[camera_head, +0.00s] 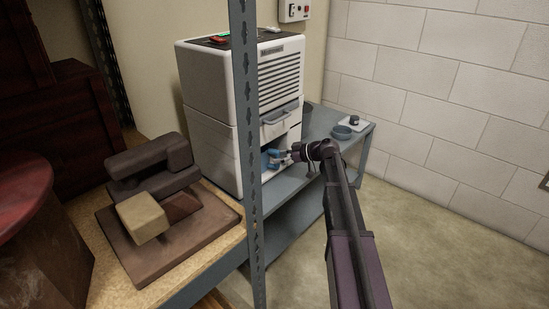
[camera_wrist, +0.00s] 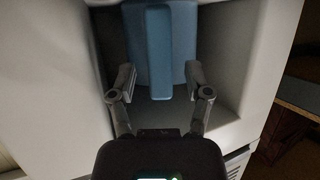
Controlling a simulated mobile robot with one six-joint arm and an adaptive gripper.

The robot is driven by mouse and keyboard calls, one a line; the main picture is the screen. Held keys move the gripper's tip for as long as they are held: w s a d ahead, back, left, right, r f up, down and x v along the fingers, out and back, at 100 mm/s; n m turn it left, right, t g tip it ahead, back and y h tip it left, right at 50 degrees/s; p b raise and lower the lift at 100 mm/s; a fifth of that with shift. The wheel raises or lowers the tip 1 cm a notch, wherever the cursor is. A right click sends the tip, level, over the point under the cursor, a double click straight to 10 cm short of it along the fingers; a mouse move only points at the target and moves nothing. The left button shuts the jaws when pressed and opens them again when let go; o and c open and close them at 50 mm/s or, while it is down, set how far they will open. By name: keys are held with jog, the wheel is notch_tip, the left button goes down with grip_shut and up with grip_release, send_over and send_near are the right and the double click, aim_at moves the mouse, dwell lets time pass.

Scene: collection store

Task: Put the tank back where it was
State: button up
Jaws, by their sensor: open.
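The blue tank (camera_wrist: 171,22) sits in the lower front bay of the white dehumidifier-like machine (camera_head: 213,88). Its upright handle-like bar (camera_wrist: 160,55) faces the wrist camera. My gripper (camera_wrist: 162,80) is open, with one finger on each side of this bar. I cannot tell whether the fingers touch it. In the head view, my gripper (camera_head: 291,154) reaches into the bay opening, and a small part of the tank (camera_head: 271,158) shows beside it. The rest of the tank is hidden by the machine's walls and a shelf post.
The machine stands on a grey-blue metal table (camera_head: 312,182). A grey shelf post (camera_head: 247,150) stands in front. A wooden shelf (camera_head: 110,281) with brown blocks is at left. The right floor is clear.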

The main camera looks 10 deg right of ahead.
jog(key=p+v, duration=0.3)
jog(key=v, duration=0.7)
jog(key=shift+s+d+p, duration=0.2)
jog(key=shift+d+p, duration=0.1)
jog(key=shift+p, duration=0.05)
jog(key=shift+r, duration=0.15)
jog(key=shift+a, duration=0.1)
jog(key=s+a+f+m+g+h, duration=0.45)
jog(key=s+a+f, duration=0.35)
jog(key=s+a, duration=0.3)
jog(key=s+a+f+m+g+h, duration=0.1)
jog(key=s+m+h, duration=0.2)
jog(key=s, duration=0.4)
jog(key=s+a+f+m+g+h, duration=0.1)
jog(key=s+f+m+h, duration=0.1)
jog(key=s+m+h, duration=0.2)
jog(key=s, duration=0.3)
jog(key=shift+f+g, duration=0.3)
jog(key=shift+g, duration=0.05)
